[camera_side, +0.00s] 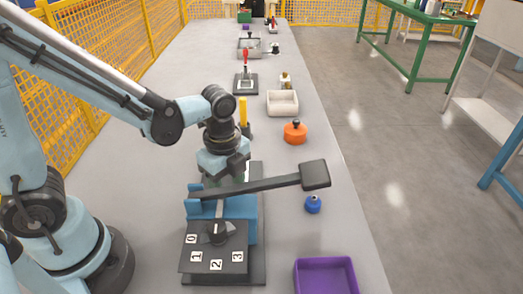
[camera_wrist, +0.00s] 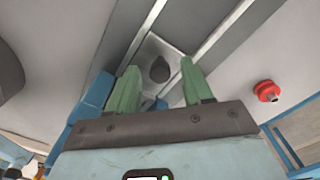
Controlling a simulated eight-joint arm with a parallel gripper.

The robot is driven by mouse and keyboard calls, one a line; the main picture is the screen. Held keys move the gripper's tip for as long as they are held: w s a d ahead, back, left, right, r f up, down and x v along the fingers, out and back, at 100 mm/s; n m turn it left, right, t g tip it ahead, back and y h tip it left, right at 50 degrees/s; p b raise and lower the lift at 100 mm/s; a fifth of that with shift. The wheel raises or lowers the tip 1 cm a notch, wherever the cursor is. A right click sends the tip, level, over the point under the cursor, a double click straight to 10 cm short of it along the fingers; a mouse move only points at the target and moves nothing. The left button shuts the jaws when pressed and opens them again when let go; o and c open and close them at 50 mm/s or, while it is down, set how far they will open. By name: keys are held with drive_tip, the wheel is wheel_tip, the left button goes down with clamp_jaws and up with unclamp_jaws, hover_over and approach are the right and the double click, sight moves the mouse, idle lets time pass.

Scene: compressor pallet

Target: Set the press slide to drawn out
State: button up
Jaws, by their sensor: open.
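The press (camera_side: 238,228) stands on a dark base plate on the bench, with a blue body and a long dark lever (camera_side: 262,186) reaching right. My gripper (camera_side: 238,178) is low behind the lever, over the far part of the base. In the wrist view its green fingers (camera_wrist: 160,88) are open, one on each side of a dark knob (camera_wrist: 159,69). The knob is on a grey plate between two pale rails, which looks like the press slide (camera_wrist: 150,52). I cannot tell whether the fingers touch the knob. In the side view my gripper and the lever mostly hide the slide.
A numbered panel (camera_side: 214,262) is at the press's near end. A blue knobbed piece (camera_side: 313,205), an orange puck (camera_side: 295,133), a cream tray (camera_side: 282,104) and a purple tray (camera_side: 326,277) are nearby. Yellow fencing (camera_side: 84,60) runs along the left.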

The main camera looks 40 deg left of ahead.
clamp_jaws()
drive_tip(key=shift+w, duration=0.1)
drive_tip(key=w+a, duration=0.7)
drive_tip(key=shift+w+a, duration=0.2)
drive_tip(key=shift+a, duration=0.05)
unclamp_jaws()
wheel_tip(320, 180, up, 12)
idle(0.8)
drive_tip(key=shift+s+r, duration=0.1)
